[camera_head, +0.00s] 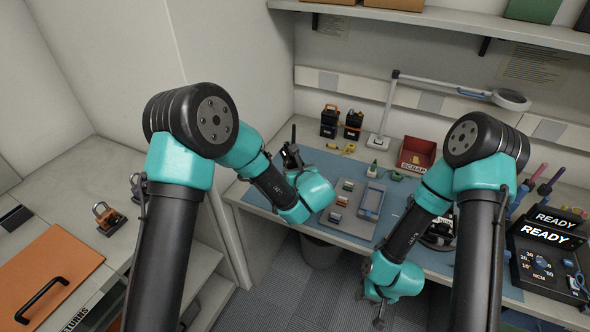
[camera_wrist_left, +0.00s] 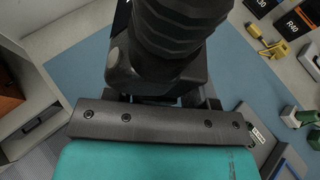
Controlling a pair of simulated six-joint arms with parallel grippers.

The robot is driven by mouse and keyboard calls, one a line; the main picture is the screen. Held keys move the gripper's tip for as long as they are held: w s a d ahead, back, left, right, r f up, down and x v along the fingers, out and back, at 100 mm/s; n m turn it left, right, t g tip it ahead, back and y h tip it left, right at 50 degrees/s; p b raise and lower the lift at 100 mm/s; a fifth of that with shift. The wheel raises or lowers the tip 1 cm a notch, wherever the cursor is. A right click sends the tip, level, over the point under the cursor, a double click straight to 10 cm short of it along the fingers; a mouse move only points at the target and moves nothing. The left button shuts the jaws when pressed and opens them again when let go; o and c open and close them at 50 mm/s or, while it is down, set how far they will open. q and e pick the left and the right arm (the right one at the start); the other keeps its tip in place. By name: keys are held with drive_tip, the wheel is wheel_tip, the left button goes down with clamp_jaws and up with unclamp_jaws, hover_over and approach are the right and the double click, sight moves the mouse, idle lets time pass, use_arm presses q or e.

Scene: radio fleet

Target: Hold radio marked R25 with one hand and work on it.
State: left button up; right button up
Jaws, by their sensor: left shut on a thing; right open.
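A dark radio (camera_head: 291,153) with a thin upright antenna is in my left gripper (camera_head: 287,165), above the left back part of the blue mat. In the left wrist view the black ribbed body of the radio (camera_wrist_left: 172,40) stands between the fingers of my left gripper (camera_wrist_left: 160,98), which is shut on it. I cannot read a mark on the radio, so R25 is not confirmed. My right gripper (camera_head: 380,318) is open and empty, pointing down at the front of the bench, low in the head view.
A grey tray (camera_head: 341,225) with small parts lies on the blue mat (camera_head: 322,163). Behind stand dark labelled blocks (camera_head: 353,125), a yellow tool (camera_head: 345,149), a red SCRAP bin (camera_head: 416,155) and a lamp (camera_head: 507,98). A READY unit (camera_head: 545,250) stands right; an orange lid (camera_head: 60,265) lies left.

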use_arm(q)
drive_tip(key=shift+f, duration=1.55)
drive_tip(key=shift+f, duration=0.35)
idle(0.5)
idle(1.5)
